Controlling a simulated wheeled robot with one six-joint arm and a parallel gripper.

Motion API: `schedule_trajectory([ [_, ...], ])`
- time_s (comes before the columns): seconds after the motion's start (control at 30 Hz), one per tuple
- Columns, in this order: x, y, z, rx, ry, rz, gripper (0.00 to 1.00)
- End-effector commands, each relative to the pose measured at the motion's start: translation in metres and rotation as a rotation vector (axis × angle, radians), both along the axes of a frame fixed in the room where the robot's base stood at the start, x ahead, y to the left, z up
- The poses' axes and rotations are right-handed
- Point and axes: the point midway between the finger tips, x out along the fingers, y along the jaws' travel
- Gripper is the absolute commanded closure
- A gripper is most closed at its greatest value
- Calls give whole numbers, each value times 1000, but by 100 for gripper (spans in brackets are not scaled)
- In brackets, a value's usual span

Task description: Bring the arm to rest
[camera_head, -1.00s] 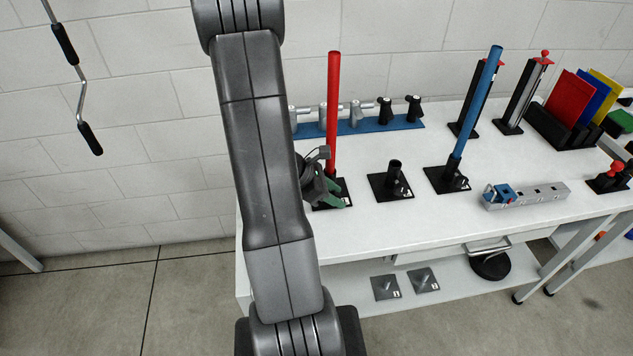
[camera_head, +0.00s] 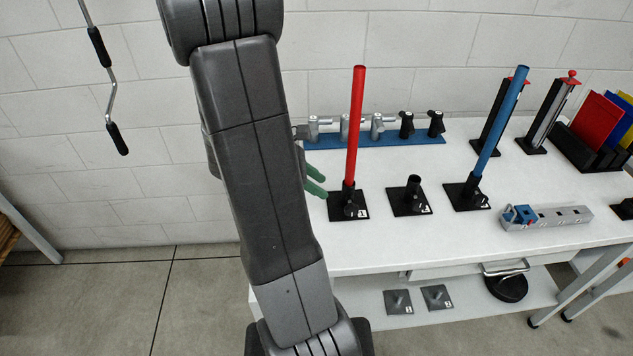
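My arm (camera_head: 262,170) runs up through the left middle of the view and hides most of my gripper. The green fingers of my gripper (camera_head: 322,184) stick out to the right of the arm, left of the red rod (camera_head: 356,125). The two fingers stand apart with nothing between them. The red rod stands upright in a black base (camera_head: 348,204) on the white table (camera_head: 380,245), apart from the fingers.
An empty black holder (camera_head: 411,197) stands right of the red rod. A blue rod (camera_head: 502,120) leans in another holder. A blue strip (camera_head: 375,139) with several fittings lies behind. A grey rail (camera_head: 550,217) lies at the right. A crank handle (camera_head: 105,80) hangs at upper left.

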Motion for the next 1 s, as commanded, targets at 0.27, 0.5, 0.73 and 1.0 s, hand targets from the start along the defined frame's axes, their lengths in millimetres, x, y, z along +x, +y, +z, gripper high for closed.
schedule_trajectory([
  [0.27, 0, 0, 0, 0, 0, 0, 62],
  [0.5, 0, -11, -10, -3, 1, -4, 62],
  [0.73, 0, -39, -39, -2, 5, -5, 62],
  [1.0, 1, -72, -74, -2, 4, -4, 62],
])
